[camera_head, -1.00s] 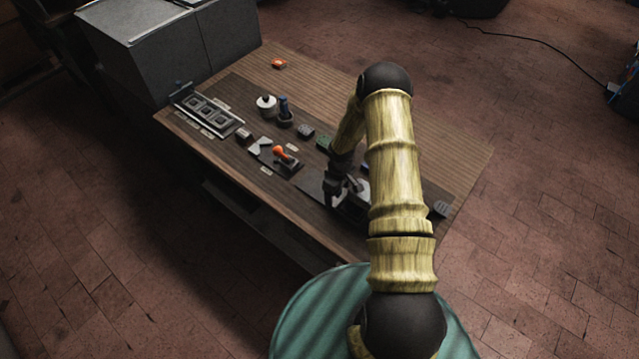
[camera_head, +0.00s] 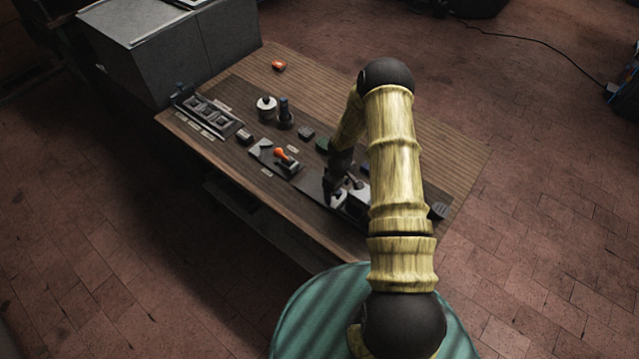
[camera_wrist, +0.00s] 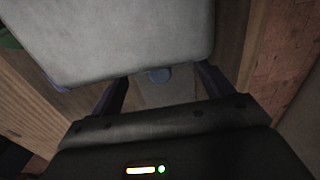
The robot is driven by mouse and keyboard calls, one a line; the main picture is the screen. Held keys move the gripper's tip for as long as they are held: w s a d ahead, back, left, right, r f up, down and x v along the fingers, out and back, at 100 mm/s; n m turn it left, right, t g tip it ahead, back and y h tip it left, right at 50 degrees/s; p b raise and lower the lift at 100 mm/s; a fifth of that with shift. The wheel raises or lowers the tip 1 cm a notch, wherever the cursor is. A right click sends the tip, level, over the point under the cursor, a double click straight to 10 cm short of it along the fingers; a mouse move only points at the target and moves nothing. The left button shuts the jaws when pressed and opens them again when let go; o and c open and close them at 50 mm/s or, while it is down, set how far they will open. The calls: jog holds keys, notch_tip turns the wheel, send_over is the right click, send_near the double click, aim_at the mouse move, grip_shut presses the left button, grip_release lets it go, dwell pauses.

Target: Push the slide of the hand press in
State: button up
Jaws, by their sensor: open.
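The hand press (camera_head: 357,205) appears to be the grey device near the table's front edge, partly hidden by my arm. In the wrist view, a large pale grey block (camera_wrist: 120,35) fills the top. My gripper (camera_head: 334,200) is low at the left of the device.
A fixture with an orange handle (camera_head: 283,153) stands left of my gripper. Farther left are a tray-like fixture (camera_head: 208,112), a white round pot (camera_head: 266,106) and a dark upright piece (camera_head: 285,112). A grey cabinet (camera_head: 160,50) stands behind. The right table surface (camera_head: 455,150) is largely clear.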

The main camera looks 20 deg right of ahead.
jog(key=shift+r, duration=0.6)
jog(key=shift+w+a+r, duration=0.35)
jog(key=shift+w+a, duration=0.1)
jog(key=shift+w, duration=0.15)
jog(key=shift+w+a+r, duration=0.3)
jog(key=shift+w+a, duration=0.1)
jog(key=shift+w, duration=0.2)
jog(key=shift+w+a+r, duration=0.35)
jog(key=shift+w+a, duration=0.1)
jog(key=shift+w, duration=0.15)
jog(key=shift+r+p, duration=0.8)
jog(key=shift+r, duration=0.7)
